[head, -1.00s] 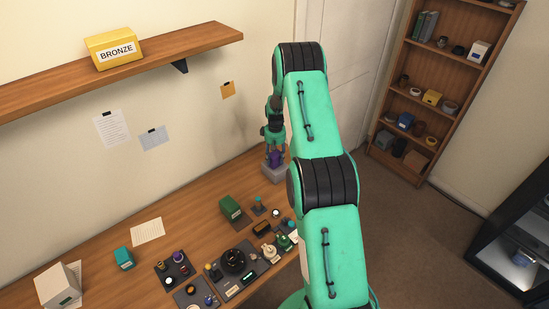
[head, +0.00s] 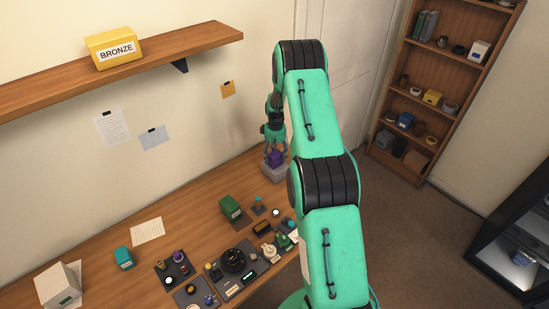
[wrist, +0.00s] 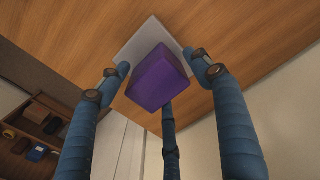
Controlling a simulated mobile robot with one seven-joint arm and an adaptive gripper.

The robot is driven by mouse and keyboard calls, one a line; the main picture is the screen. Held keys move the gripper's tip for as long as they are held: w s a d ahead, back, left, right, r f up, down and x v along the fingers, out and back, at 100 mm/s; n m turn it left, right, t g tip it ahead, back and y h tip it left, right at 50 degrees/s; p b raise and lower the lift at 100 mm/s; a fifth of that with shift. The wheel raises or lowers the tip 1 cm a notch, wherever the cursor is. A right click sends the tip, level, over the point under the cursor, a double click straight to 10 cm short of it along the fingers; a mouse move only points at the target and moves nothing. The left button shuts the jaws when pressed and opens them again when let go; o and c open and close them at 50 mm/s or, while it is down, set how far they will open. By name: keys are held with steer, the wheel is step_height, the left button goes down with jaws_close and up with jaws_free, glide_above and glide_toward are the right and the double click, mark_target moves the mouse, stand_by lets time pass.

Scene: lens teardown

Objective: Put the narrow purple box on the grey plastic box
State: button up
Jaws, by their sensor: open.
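The narrow purple box (head: 276,158) stands on top of the grey plastic box (head: 272,174) at the far end of the table. In the wrist view the purple box (wrist: 160,78) sits inside the outline of the grey box's top (wrist: 136,46), with grey showing beyond its edges. My gripper (head: 272,147) is open just above the purple box. In the wrist view its blue fingers (wrist: 160,85) are spread around the purple box, with gaps between them and its sides.
The wooden table (head: 195,210) holds a green box (head: 231,208), a teal box (head: 124,257), a white box (head: 58,285) and several dark trays of lens parts. A wall shelf (head: 140,62) carries a yellow box marked BRONZE (head: 114,49). A bookcase (head: 430,90) stands at right.

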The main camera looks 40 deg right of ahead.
mark_target(275, 154)
step_height(275, 154, up, 11)
steer(key=shift+b, duration=0.4)
steer(key=shift+s+d, duration=0.1)
stand_by(0.5)
steer(key=s+a+r+t, duration=0.1)
steer(key=a+r, duration=0.5)
steer(key=r, duration=0.3)
steer(key=s+a+r, duration=0.1)
steer(key=a+r, duration=0.6)
steer(key=r, duration=0.3)
steer(key=s+a+r+t, duration=0.1)
steer(key=s+a+r, duration=0.8)
steer(key=a+r, duration=0.4)
steer(key=s+a+r+t, duration=0.1)
steer(key=s+a+r, duration=0.2)
steer(key=s+a, duration=0.3)
steer(key=s+a+r+t, duration=0.1)
steer(key=s+a+r, duration=0.3)
steer(key=s, duration=0.3)
steer(key=s+a, duration=0.4)
steer(key=s, duration=0.4)
steer(key=s+a+f+t, duration=0.1)
steer(key=s+a, duration=0.2)
steer(key=s, duration=0.5)
steer(key=shift+s+a+f, duration=0.2)
steer(key=shift+s+a, duration=0.1)
steer(key=shift+a, duration=0.05)
